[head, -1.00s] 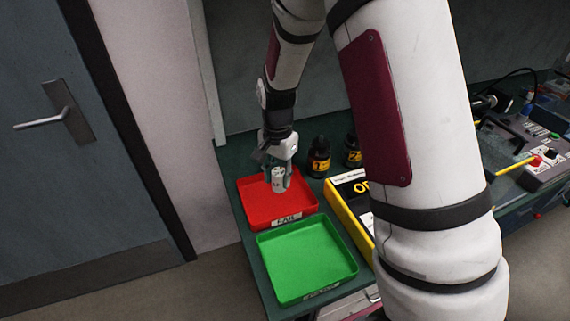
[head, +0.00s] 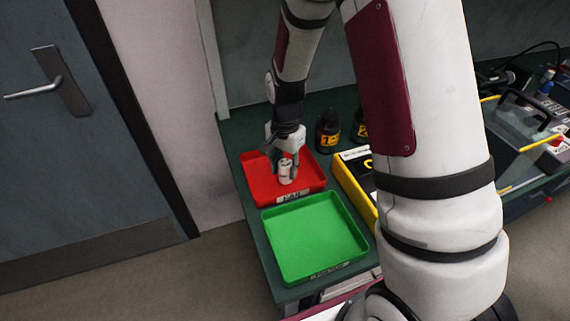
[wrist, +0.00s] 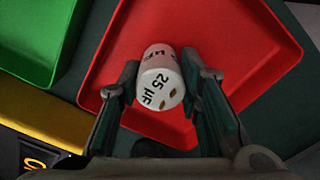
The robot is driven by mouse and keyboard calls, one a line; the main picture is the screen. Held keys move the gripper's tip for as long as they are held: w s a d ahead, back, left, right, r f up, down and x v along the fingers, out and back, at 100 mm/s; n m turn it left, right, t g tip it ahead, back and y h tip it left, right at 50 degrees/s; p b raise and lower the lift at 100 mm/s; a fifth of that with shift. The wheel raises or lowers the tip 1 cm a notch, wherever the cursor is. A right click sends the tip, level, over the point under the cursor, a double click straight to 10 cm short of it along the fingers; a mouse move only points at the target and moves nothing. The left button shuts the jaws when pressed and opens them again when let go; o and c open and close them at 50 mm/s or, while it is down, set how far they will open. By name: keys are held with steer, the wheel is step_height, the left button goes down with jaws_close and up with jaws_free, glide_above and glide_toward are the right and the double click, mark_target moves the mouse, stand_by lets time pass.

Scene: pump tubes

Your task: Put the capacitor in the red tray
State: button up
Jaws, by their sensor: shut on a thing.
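The capacitor (head: 286,171) is a small white cylinder. The red tray also fills much of the wrist view (wrist: 235,45). I cannot tell whether the capacitor touches the tray floor.
A green tray (head: 315,238) sits in front of the red tray. A yellow-edged box (head: 355,187) is to the right, and dark bottles with yellow labels (head: 327,133) stand behind it. A door (head: 85,150) is at the left. My arm hides part of the bench.

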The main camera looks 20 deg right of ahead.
mark_target(285, 163)
steer(key=shift+f+b, duration=0.3)
steer(key=shift+f, duration=0.25)
stand_by(0.4)
steer(key=o, duration=1.2)
steer(key=shift+o, duration=0.2)
steer(key=shift+r, duration=0.15)
step_height(285, 163, up, 11)
steer(key=shift+f, duration=0.1)
steer(key=s+r+n+t+p, duration=0.15)
steer(key=s+r+n, duration=0.35)
steer(key=s+r, duration=0.75)
steer(key=s+r+n+t, duration=0.1)
steer(key=s+r+n, duration=0.1)
steer(key=s, duration=0.4)
steer(key=s+r+n+t, duration=0.1)
steer(key=s+r+n, duration=0.2)
steer(key=s, duration=0.3)
steer(key=shift+s+r+n+t, duration=0.3)
steer(key=shift+s+n+t, duration=0.1)
steer(key=shift+n, duration=0.2)
